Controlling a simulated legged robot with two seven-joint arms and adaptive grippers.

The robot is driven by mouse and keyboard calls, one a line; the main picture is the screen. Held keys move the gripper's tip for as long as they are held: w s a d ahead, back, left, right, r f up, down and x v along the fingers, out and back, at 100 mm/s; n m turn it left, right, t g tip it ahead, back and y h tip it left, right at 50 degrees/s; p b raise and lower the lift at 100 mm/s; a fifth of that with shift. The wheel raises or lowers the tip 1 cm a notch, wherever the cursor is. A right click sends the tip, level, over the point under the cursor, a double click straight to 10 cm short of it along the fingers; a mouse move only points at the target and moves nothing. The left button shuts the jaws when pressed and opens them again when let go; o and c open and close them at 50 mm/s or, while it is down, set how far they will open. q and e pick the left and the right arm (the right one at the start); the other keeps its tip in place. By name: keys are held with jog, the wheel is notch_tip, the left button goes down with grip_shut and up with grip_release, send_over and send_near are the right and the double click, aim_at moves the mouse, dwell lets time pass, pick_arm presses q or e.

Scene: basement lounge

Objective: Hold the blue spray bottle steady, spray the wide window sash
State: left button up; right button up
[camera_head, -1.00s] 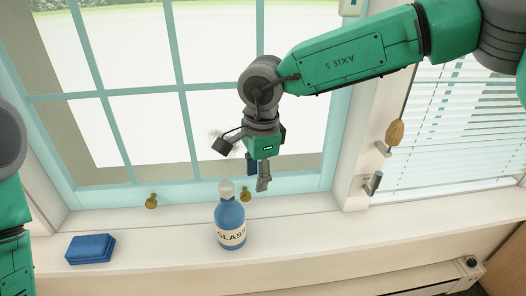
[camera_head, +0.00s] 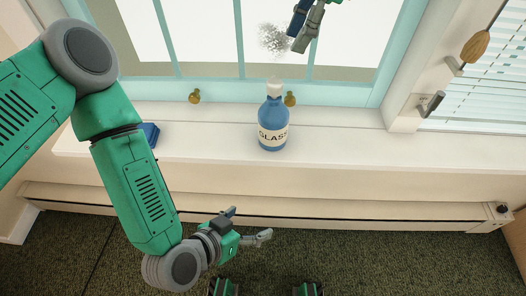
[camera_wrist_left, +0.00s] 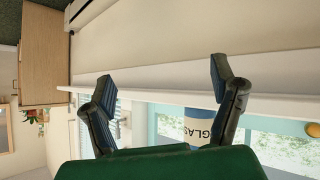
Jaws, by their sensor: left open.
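The blue spray bottle (camera_head: 272,125) with a white top and a "GLASS" label stands upright on the white sill. It also shows in the left wrist view (camera_wrist_left: 198,128), partly behind a finger. The wide window sash (camera_head: 340,95) has a teal frame behind the bottle, with a dark speckled smudge (camera_head: 275,40) on its glass. My left gripper (camera_head: 246,225) is open and empty, low in front of the sill and apart from the bottle. My right gripper (camera_head: 297,38) is at the top edge by the glass, right of the smudge; its finger gap is unclear.
A blue block (camera_head: 150,133) lies on the sill (camera_head: 350,145), partly hidden by my left arm. Brass knobs (camera_head: 194,96) are on the sash's lower rail. A narrower window with blinds (camera_head: 485,85) is at right. The sill right of the bottle is clear.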

aim_at(276, 110)
pick_arm(q)
jog(key=w+d+r+n+t+y, duration=0.35)
jog(key=w+r+t, duration=0.65)
jog(key=r, duration=0.4)
jog(key=w, duration=0.4)
jog(key=w+d, duration=0.1)
jog(key=w, duration=0.8)
jog(key=shift+d+f, duration=0.3)
jog(key=shift+d, duration=0.1)
jog(key=c, duration=1.8)
pick_arm(e)
grip_shut()
